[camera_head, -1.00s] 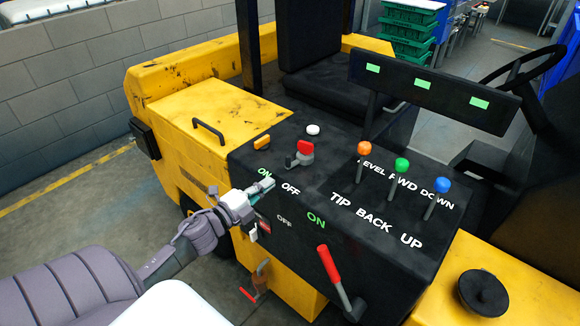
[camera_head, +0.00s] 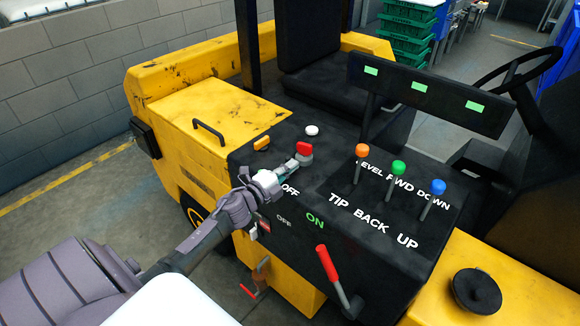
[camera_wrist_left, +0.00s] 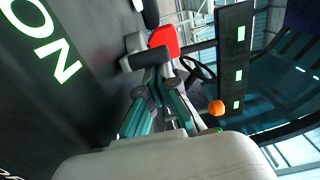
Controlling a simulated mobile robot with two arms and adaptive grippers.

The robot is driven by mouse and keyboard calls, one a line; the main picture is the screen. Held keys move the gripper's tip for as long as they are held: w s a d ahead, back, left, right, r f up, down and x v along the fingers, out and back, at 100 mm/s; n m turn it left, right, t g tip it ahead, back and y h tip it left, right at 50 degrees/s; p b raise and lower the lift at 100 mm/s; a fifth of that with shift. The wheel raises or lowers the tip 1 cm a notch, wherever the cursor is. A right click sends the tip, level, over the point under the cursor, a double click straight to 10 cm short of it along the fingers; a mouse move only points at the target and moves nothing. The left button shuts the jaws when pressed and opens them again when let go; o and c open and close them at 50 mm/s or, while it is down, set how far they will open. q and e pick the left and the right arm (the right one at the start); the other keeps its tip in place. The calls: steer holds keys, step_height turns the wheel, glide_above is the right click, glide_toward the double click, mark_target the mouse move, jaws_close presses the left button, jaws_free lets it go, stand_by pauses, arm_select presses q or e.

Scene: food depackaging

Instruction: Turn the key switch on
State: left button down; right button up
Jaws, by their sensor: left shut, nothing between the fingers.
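The key switch (camera_head: 304,148) has a red handle on a grey base and sits on top of the black control panel (camera_head: 240,160), beside the ON and OFF labels. In the left wrist view the red handle (camera_wrist_left: 165,40) is just beyond the fingertips. My right gripper is out of view.
A red-handled lever (camera_head: 327,262) projects from the panel front.

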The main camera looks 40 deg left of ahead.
arm_select(q)
steer(key=shift+a+f+m+h+b, duration=0.15)
steer(key=shift+a+m+h+b, duration=0.4)
steer(key=shift+h+b, duration=0.3)
steer(key=shift+a+m+h, duration=0.25)
steer(key=shift+a+h, duration=0.1)
steer(key=shift+w+a+b, duration=0.15)
steer(key=shift+a+b, duration=0.4)
steer(key=shift+a, duration=0.25)
steer(key=shift+d+r, duration=0.1)
steer(key=shift+r, duration=0.15)
steer(key=shift+a+f, duration=0.1)
steer(key=shift+a, duration=0.1)
